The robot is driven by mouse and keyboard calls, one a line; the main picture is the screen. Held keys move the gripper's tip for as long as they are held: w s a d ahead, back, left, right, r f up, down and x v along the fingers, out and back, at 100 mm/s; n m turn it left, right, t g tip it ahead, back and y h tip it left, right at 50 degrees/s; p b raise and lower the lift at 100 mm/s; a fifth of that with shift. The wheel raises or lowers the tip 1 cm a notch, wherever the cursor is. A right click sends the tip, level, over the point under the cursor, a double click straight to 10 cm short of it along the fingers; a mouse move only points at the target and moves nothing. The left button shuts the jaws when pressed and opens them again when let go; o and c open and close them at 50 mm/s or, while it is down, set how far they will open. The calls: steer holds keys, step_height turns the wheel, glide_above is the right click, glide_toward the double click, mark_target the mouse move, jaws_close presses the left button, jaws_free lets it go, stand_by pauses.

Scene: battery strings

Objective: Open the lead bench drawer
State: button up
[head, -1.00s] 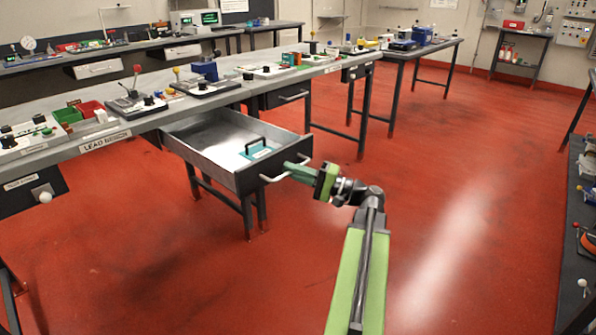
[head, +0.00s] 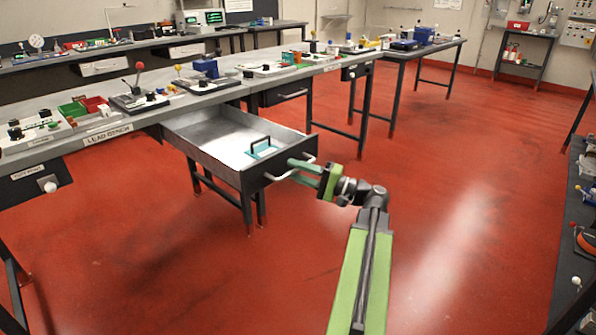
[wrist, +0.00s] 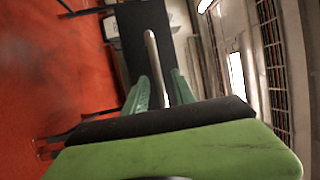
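The lead bench drawer (head: 215,157) is pulled out of the bench marked LEAD BENCH (head: 108,133), so its grey metal inside shows in the head view. A teal item with a black handle (head: 261,148) lies in it. The light bar handle (head: 278,178) is on the drawer's dark front, and it shows upright in the wrist view (wrist: 153,65). My gripper (head: 299,171) is at the handle, with its green fingers spread apart. In the wrist view my fingers (wrist: 160,88) stand either side of the handle's lower part. Whether either finger touches the bar is unclear.
The bench top (head: 225,88) holds trays, boxes and several small instruments. Another closed drawer (head: 283,94) sits to the right under it. Dark bench legs (head: 246,213) stand below the open drawer. The red floor (head: 450,180) to the right is clear. A dark bench (head: 572,215) stands at the right edge.

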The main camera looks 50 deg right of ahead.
steer(key=shift+d, duration=0.15)
steer(key=shift+s+f, duration=0.1)
steer(key=shift+s, duration=0.05)
steer(key=b+v, duration=0.3)
steer(key=v, duration=1.4)
